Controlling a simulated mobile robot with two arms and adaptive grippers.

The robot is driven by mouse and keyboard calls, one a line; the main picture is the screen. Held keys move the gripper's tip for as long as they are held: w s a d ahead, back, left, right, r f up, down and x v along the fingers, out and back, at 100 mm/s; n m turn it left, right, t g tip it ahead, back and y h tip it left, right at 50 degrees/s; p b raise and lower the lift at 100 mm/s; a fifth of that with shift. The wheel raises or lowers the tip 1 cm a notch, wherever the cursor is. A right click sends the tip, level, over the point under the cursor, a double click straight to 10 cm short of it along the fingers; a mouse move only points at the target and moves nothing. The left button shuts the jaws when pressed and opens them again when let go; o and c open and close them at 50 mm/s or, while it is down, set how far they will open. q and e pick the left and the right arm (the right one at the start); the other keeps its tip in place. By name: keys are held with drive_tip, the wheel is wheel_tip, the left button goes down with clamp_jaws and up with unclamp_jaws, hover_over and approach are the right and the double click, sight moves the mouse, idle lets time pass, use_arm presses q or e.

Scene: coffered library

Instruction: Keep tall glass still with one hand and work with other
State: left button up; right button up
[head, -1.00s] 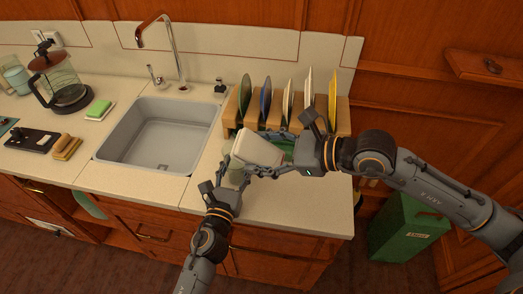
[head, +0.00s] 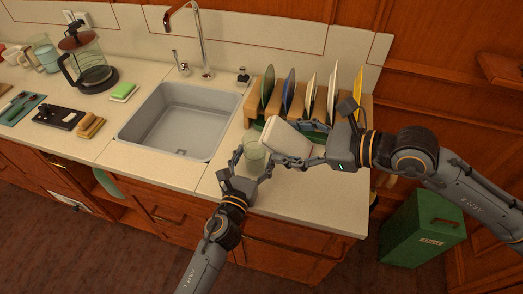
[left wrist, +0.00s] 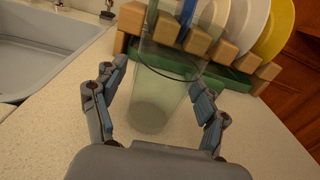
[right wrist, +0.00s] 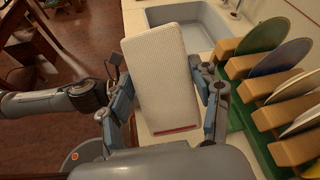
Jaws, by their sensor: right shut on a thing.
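The tall glass (head: 254,151), clear and faintly green, stands upright on the counter in front of the plate rack. In the left wrist view the glass (left wrist: 160,95) is between the fingers of my left gripper (left wrist: 163,88), which are apart, with a gap visible at least on the left side. My right gripper (head: 289,146) is shut on a white folded cloth (head: 291,136), held above the counter just right of the glass. In the right wrist view the cloth (right wrist: 160,75) shows a waffle texture and a red stripe near the palm.
A wooden rack (head: 254,107) with several coloured plates stands right behind the cloth, a green mat (left wrist: 215,73) under it. The sink (head: 178,122) is left of the glass. A sponge (head: 123,92), brush and French press (head: 88,66) stand farther left. The front right counter is clear.

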use_arm(q)
drive_tip(key=v, duration=1.2)
